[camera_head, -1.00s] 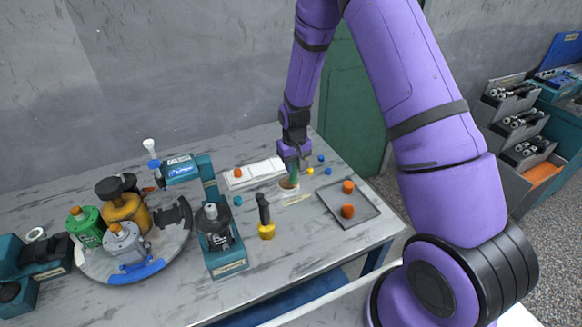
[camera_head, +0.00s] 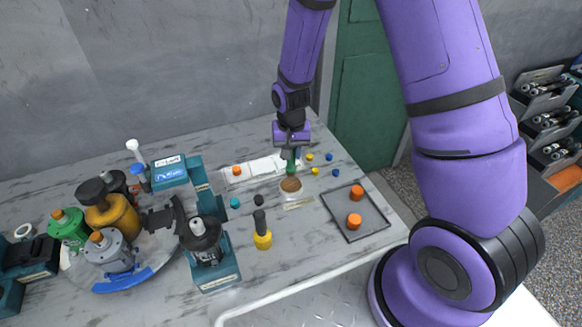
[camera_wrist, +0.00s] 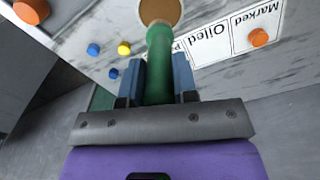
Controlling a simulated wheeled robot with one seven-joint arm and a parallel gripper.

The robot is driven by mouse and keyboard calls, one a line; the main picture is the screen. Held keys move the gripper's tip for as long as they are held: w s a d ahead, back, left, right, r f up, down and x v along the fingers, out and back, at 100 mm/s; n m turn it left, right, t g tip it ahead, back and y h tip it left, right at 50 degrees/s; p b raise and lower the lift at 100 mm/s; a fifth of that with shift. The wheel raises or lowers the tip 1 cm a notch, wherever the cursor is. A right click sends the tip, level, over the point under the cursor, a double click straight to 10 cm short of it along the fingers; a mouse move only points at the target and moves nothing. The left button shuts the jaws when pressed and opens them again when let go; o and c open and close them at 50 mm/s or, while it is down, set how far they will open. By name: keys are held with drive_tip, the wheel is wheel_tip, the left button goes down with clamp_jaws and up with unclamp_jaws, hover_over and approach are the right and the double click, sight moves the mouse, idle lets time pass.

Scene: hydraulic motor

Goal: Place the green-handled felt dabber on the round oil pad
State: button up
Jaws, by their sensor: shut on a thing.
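The green-handled felt dabber (camera_head: 291,167) is held in my gripper (camera_head: 290,155), handle roughly upright, over the round oil pad (camera_head: 291,187). The pad is a brown disc with a pale rim on the table. In the wrist view the green handle (camera_wrist: 160,65) stands between the two blue-grey fingers of my gripper (camera_wrist: 160,80), shut on it. A brown round face (camera_wrist: 160,10) shows at the handle's far end; I cannot tell whether it is felt or pad. Whether the dabber touches the pad is unclear.
A white strip labelled "Oiled" and "Marked" (camera_wrist: 228,40) lies behind the pad, with an orange piece (camera_head: 236,171) on it. Small blue and yellow pieces lie right of the pad. A grey tray (camera_head: 374,222) holds orange pieces. A yellow-based black-handled tool (camera_head: 262,238) stands in front.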

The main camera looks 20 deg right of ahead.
sight(291, 165)
drive_tip(key=shift+f, duration=2.5)
drive_tip(key=shift+f, duration=0.15)
drive_tip(key=o, duration=0.9)
drive_tip(key=shift+o, duration=0.2)
